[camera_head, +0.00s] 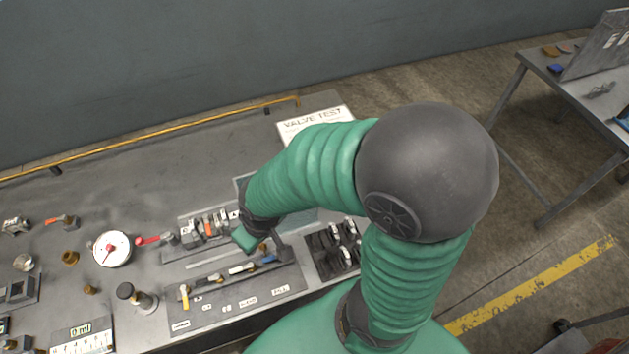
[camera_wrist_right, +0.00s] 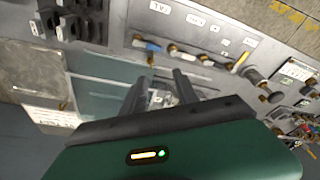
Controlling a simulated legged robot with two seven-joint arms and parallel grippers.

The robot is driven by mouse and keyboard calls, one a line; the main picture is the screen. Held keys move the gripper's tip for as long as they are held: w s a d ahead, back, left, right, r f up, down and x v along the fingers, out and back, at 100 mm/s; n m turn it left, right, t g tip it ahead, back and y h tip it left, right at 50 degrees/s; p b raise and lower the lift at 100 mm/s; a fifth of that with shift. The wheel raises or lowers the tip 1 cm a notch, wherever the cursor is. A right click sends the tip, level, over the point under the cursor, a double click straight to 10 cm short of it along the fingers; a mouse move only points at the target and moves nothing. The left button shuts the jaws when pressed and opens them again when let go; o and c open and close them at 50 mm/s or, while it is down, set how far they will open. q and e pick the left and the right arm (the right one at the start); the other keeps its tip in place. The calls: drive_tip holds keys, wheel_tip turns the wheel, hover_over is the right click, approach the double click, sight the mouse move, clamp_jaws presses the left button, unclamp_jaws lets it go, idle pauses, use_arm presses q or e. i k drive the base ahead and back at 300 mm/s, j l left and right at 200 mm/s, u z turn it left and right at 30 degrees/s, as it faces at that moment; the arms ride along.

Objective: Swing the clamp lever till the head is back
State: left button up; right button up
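A red-handled lever (camera_head: 150,240), which looks like the clamp lever, lies on the bench between the white dial gauge and a fixture (camera_head: 205,228) carrying several small metal and red parts. I cannot make out the clamp head. My right arm reaches over the bench's right part and hides some of it. My right gripper (camera_head: 266,247) is to the right of the lever, near the fixture and apart from the lever. In the right wrist view its two dark fingers (camera_wrist_right: 161,80) stand apart, with small pale parts seen behind the gap. My left gripper is not in view.
A dial gauge (camera_head: 111,249) and a black-knobbed post (camera_head: 137,298) stand at left. A labelled grey panel (camera_head: 235,297) lies in front, a black tray (camera_head: 333,249) at right. A yellow pipe (camera_head: 180,128) runs along the back, with bare bench before it.

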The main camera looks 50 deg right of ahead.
sight(139, 241)
drive_tip(key=z, duration=1.2)
drive_tip(key=u, duration=1.15)
drive_tip(key=i+j+z, duration=0.1)
drive_tip(key=j+z, duration=0.2)
drive_tip(key=z, duration=0.15)
drive_tip(key=j+z, duration=0.4)
